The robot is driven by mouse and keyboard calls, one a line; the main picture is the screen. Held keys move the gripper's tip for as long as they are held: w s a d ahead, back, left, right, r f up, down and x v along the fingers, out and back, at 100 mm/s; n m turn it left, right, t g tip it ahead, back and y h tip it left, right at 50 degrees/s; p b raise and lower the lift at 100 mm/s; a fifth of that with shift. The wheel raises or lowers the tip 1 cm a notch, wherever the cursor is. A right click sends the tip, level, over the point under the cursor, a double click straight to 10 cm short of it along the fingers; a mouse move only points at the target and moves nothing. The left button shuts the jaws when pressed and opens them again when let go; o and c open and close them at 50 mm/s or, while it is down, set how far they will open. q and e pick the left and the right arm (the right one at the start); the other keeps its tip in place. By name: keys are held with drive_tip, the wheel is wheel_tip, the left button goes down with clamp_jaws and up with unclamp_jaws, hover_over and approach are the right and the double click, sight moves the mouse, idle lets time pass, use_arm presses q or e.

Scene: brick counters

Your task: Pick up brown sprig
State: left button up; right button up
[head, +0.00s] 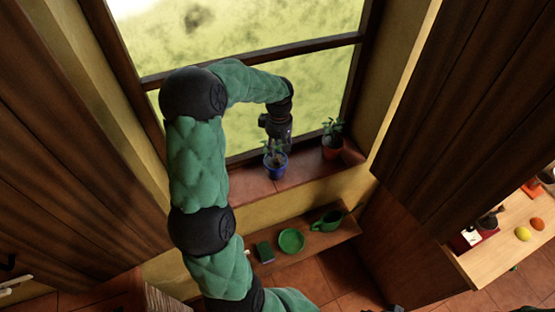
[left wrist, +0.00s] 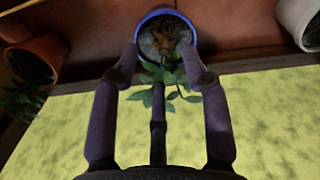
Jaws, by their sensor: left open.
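A blue pot (head: 275,169) with a green-leaved plant stands on the windowsill. My left gripper (head: 279,142) hangs just above the pot, pointing down. In the left wrist view the blue pot (left wrist: 168,14) is at the top middle. A brown sprig (left wrist: 164,38) lies on the soil inside it, partly behind green leaves. My left gripper (left wrist: 162,78) has its fingers spread with green leaves between them. It appears to hold nothing. The sprig is too small to make out in the head view. My right gripper is not in view.
A terracotta pot with a plant (head: 332,149) stands to the right on the sill. A pale pot (left wrist: 303,22) is at right in the wrist view. A lower ledge holds a green dish (head: 291,240), a green watering can (head: 329,221) and a dark green box (head: 264,252). The window is behind.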

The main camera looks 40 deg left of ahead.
sight(278, 155)
use_arm(q)
drive_tip(key=shift+s+f+p, duration=0.15)
drive_tip(key=shift+f+p, duration=0.1)
drive_tip(key=shift+f, duration=1.1)
drive_tip(key=shift+s+f+p, duration=0.1)
drive_tip(key=shift+f+p, duration=0.1)
drive_tip(key=shift+f, duration=1.15)
drive_tip(key=shift+c, duration=0.3)
drive_tip(key=c, duration=0.8)
